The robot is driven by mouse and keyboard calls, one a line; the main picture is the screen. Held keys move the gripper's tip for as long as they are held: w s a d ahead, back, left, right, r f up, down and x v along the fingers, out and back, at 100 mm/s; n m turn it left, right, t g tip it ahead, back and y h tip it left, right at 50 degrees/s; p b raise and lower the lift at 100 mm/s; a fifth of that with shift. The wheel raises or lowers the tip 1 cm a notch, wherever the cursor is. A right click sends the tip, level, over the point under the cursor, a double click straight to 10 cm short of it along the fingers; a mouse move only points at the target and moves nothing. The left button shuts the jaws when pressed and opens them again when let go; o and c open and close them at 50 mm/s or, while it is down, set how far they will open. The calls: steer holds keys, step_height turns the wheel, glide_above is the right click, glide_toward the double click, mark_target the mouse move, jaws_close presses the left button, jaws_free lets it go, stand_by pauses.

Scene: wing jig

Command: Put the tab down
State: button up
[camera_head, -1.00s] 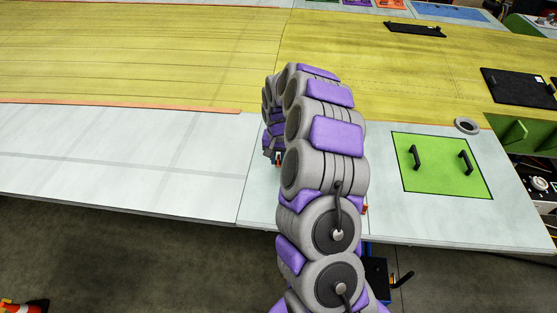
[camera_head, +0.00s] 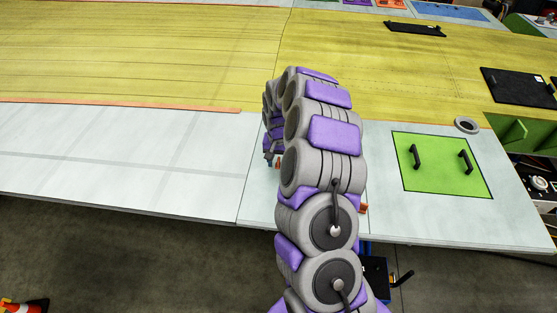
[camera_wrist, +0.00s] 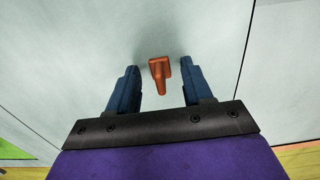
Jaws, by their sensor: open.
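An orange tab (camera_wrist: 160,72) is on the pale panel surface in the wrist view, with a flat head and a narrower stem pointing toward my gripper's palm. My gripper (camera_wrist: 159,67) is open, with one blue finger on each side of the tab. A gap shows between the tab and each finger. In the head view my gripper (camera_head: 268,158) is low over the pale panel, mostly hidden by my arm. A small orange bit beside it looks like the tab (camera_head: 277,166).
The pale panel (camera_head: 120,150) is clear to the left. A green plate (camera_head: 440,172) with two black handles and a grey ring (camera_head: 467,125) are at the right. The yellow wing skin (camera_head: 150,50) lies behind. Another orange piece (camera_head: 363,208) shows beside my arm.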

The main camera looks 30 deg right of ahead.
step_height(320, 180, up, 11)
steer(key=s+a+r+n, duration=0.2)
steer(key=s+a+r, duration=0.5)
steer(key=a, duration=0.1)
steer(key=s+a+r+n+g, duration=0.15)
steer(key=s+a, duration=0.25)
steer(key=s, duration=0.6)
steer(key=s+a+r+n, duration=0.3)
steer(key=s, duration=0.6)
steer(key=s+a+f, duration=0.1)
steer(key=s+f, duration=0.1)
steer(key=s, duration=1.2)
